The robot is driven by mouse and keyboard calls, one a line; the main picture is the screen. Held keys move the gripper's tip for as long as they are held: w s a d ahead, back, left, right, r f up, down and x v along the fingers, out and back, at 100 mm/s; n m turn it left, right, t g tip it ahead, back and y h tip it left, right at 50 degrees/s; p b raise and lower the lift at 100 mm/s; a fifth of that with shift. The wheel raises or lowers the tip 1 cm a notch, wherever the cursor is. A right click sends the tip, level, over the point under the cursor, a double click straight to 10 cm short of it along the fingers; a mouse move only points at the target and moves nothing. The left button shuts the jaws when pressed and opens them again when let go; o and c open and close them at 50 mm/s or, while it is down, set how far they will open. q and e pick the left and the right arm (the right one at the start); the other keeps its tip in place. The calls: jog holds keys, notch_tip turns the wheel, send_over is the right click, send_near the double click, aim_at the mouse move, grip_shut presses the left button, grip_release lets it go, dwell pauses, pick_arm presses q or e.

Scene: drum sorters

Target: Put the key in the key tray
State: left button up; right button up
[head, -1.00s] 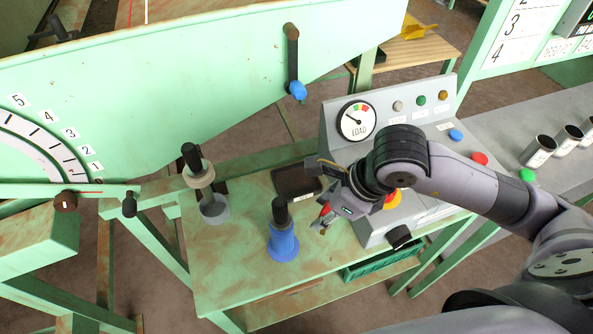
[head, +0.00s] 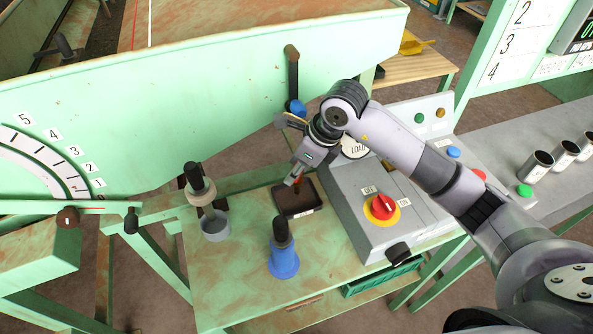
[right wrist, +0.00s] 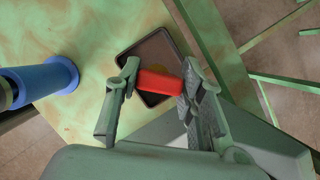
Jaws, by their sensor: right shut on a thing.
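My right gripper (head: 295,181) is shut on the red key (right wrist: 160,82), gripped between its two fingers in the right wrist view. Only a small red part of the key (head: 298,183) shows in the head view. The key tray (head: 288,209) is a shallow dark brown tray on the green table, and it also shows in the right wrist view (right wrist: 134,54). The gripper and key are over the tray, covering part of it in both views. I cannot tell the exact gap between key and tray. My left gripper is not in view.
A blue stand with a dark handle (head: 283,258) is in front of the tray. A grey control box (head: 365,215) with a red knob (head: 382,206) is close on the right. The green panel (head: 200,95) rises behind.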

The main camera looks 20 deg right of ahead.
jog(key=shift+w, duration=0.2)
notch_tip(320, 180, down, 3)
jog(key=shift+p, duration=0.95)
jog(key=shift+f, duration=0.3)
jog(key=shift+f+b, duration=0.2)
jog(key=shift+b, duration=0.1)
jog(key=o, duration=1.2)
jog(key=shift+r, duration=0.1)
